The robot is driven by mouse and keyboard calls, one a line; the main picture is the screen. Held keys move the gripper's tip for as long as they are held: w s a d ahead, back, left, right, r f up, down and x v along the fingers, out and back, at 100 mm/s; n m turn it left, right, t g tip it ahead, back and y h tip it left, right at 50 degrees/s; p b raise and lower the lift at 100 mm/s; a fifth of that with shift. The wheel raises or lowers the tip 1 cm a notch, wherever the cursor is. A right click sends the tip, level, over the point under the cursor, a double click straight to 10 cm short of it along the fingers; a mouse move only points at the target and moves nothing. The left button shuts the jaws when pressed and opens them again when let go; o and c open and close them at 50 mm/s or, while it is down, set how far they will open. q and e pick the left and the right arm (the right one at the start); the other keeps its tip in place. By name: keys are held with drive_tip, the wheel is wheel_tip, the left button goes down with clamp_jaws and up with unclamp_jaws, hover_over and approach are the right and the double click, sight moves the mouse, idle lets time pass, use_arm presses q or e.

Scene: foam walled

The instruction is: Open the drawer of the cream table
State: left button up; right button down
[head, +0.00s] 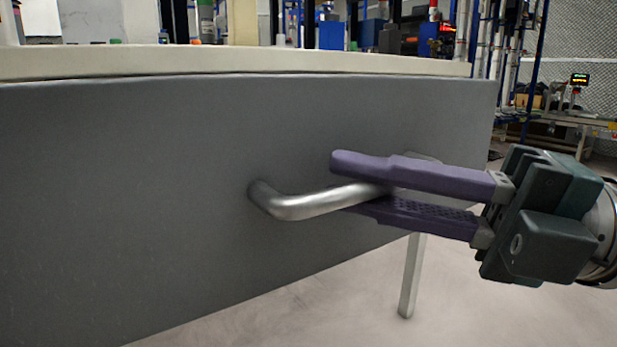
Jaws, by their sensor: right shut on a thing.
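The cream table (250,62) has a pale top that runs across the upper part of the head view. Below it is a wide grey drawer front (130,190), with a thin dark line between it and the top. A silver bar handle (300,205) sticks out from the drawer front. My right gripper (345,185) comes in from the right, with purple fingers shut on the handle, one above and one below the bar. The handle's right end is hidden behind the fingers. Whether the drawer stands out from the table is hard to tell. My left gripper is not in view.
A pale table leg (411,275) stands below the drawer, under my right gripper. The light floor (340,310) is clear there. Shelving, pipes and a workbench (560,115) are in the background at the right.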

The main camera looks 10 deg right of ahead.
drive_tip(key=shift+w, duration=0.1)
drive_tip(key=c, duration=0.8)
unclamp_jaws()
drive_tip(key=shift+c, duration=0.2)
drive_tip(key=p+v, duration=0.2)
drive_tip(key=v, duration=0.8)
drive_tip(key=shift+r, duration=0.1)
